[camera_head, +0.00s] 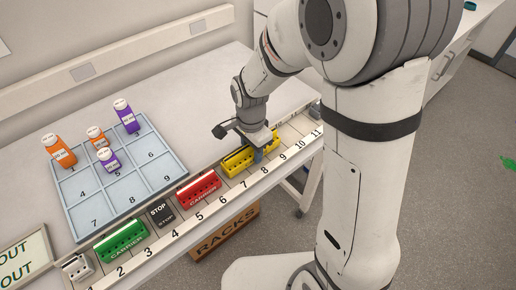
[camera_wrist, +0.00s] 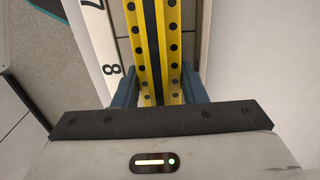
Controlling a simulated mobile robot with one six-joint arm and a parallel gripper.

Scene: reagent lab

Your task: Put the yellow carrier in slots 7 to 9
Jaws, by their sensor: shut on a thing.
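The yellow carrier (camera_head: 236,161) is long, with rows of dark holes. It is at the numbered rail (camera_head: 232,191), behind the labels 7, 8 and 9 in the head view. My gripper (camera_head: 259,153) is over its right part, shut on it. In the wrist view the yellow carrier (camera_wrist: 154,40) runs up the middle between my blue fingers (camera_wrist: 155,88), with labels 7 and 8 to its left. I cannot tell whether its underside rests fully in the slots. My gripper hides part of it.
Left along the rail are a red carrier (camera_head: 198,189), a black STOP block (camera_head: 159,212), a green carrier (camera_head: 122,242) and a small white rack (camera_head: 77,268). A blue numbered tray (camera_head: 87,205) with several orange and purple bottles stands behind. Slots 10 and 11 look free.

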